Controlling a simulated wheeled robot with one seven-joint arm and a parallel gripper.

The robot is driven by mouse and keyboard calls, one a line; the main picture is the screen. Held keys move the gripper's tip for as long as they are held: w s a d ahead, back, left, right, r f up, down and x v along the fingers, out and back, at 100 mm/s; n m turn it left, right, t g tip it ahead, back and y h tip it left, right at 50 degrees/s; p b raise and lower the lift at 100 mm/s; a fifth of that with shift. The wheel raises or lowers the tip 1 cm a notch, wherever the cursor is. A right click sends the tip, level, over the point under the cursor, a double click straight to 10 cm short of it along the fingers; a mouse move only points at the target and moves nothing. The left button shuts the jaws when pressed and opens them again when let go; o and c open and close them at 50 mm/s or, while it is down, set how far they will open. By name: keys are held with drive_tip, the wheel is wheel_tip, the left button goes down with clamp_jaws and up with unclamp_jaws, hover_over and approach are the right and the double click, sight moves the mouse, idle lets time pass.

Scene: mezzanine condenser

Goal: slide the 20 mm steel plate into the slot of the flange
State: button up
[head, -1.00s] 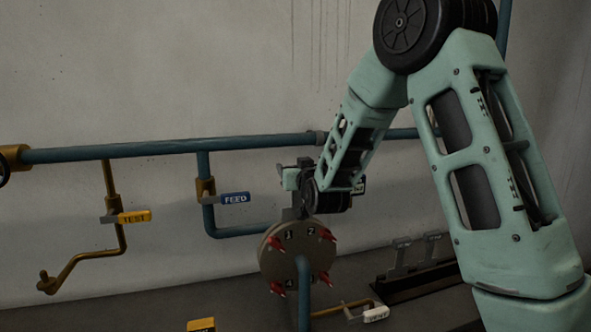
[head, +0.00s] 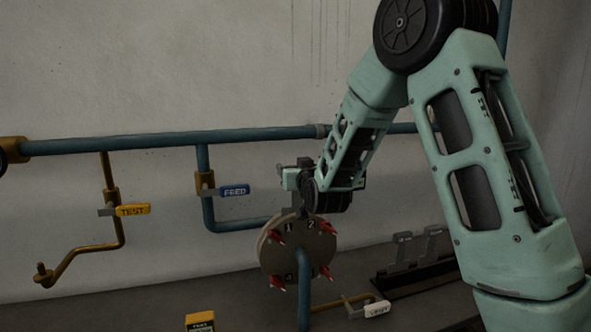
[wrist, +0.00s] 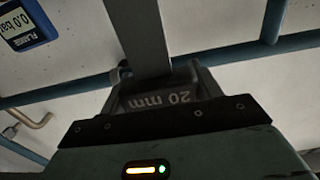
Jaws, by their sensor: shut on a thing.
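The flange (head: 288,268) is a round grey-tan disc with numbered red bolts or pins around its face, standing on a blue pipe. My gripper (head: 301,205) is at the flange's top edge, in front of the wall. In the wrist view my gripper (wrist: 160,85) is shut on the steel plate (wrist: 165,101), whose marking "20 mm" reads upside down. A flat grey bar (wrist: 146,35) runs from there to the top of the picture. The slot is not visible, and I cannot tell whether the plate is in it.
A digital gauge (wrist: 28,25) reads 0.0 bar.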

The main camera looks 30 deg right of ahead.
sight(298, 200)
drive_tip(key=shift+f+b, duration=4.1)
drive_tip(key=shift+b, duration=0.15)
drive_tip(key=o, duration=1.6)
drive_tip(key=b+v, duration=1.1)
drive_tip(key=v, duration=0.6)
drive_tip(key=shift+s, duration=0.2)
drive_tip(key=shift+a+r, duration=0.1)
drive_tip(key=shift+a, duration=0.05)
